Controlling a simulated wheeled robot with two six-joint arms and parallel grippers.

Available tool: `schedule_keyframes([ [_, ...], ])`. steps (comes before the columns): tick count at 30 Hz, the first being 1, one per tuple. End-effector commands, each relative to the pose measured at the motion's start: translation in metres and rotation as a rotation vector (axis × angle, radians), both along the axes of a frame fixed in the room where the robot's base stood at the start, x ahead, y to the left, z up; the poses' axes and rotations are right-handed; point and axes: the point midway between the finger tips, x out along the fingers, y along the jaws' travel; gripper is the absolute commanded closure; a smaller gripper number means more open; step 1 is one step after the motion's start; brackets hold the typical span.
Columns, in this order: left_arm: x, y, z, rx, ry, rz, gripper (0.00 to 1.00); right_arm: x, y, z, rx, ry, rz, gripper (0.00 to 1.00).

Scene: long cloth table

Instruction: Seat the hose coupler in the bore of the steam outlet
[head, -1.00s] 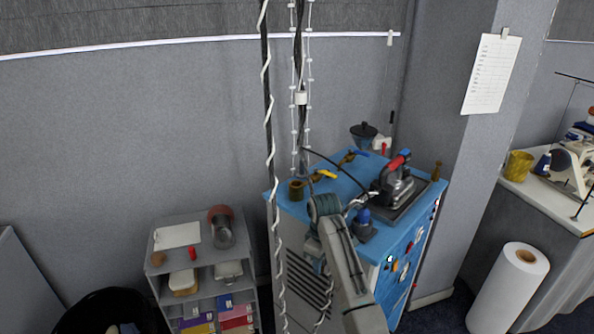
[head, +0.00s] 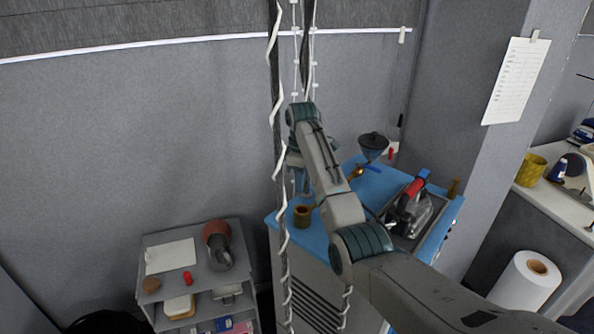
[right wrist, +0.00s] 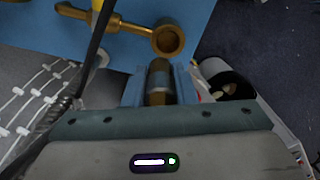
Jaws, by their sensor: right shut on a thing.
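The hose coupler (right wrist: 159,80), a brass and grey cylinder, is between the blue fingers of my right gripper (right wrist: 159,90) in the right wrist view. In the head view my right gripper (head: 301,180) points down above the left part of the blue-topped steam station; the coupler cannot be made out there. The steam outlet (head: 303,214) is a brass cup on the station's left edge, below the gripper. In the right wrist view its round open bore (right wrist: 168,40) lies just beyond the coupler, which appears apart from it. My left gripper is not in view.
An iron (head: 413,206) with a red handle rests on the blue top (head: 371,187). A dark funnel (head: 373,147) stands behind. A white spiral cord (head: 279,140) hangs close left of my right gripper. A grey shelf unit (head: 190,262) stands lower left.

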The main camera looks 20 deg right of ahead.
Motion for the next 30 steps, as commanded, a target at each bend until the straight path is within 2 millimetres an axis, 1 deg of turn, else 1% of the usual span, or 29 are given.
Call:
schedule_keyframes([
  [2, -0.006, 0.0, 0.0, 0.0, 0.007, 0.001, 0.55, 0.0, 0.0, 0.001, 0.0, -0.001, 0.0, 1.0],
  [5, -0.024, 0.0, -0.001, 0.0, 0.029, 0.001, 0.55, 0.0, 0.0, 0.001, 0.0, -0.001, 0.0, 1.0],
  [6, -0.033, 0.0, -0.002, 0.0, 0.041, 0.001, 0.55, 0.0, 0.0, 0.001, 0.0, -0.001, 0.0, 1.0],
  [9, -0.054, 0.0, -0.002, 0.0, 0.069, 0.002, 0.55, 0.0, 0.0, 0.001, 0.0, -0.001, 0.0, 1.0],
  [12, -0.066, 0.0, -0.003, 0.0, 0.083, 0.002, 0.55, 0.0, 0.0, 0.002, 0.0, -0.001, 0.0, 1.0],
  [14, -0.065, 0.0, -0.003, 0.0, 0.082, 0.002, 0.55, 0.0, 0.0, 0.0, 0.0, -0.001, 0.0, 1.0],
  [16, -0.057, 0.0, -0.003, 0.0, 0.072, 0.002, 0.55, 0.0, 0.0, -0.003, 0.0, -0.001, -0.001, 1.0],
  [21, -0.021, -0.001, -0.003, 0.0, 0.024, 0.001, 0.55, 0.0, 0.0, -0.015, 0.0, 0.0, -0.001, 1.0],
  [23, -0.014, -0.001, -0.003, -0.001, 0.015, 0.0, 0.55, -0.001, 0.0, -0.02, 0.0, 0.0, -0.001, 1.0],
  [26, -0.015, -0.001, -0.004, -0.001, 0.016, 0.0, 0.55, -0.001, 0.0, -0.03, 0.0, 0.0, -0.001, 1.0],
  [30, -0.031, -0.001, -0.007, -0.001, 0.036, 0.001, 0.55, -0.001, 0.0, -0.043, 0.0, -0.001, -0.001, 1.0],
])
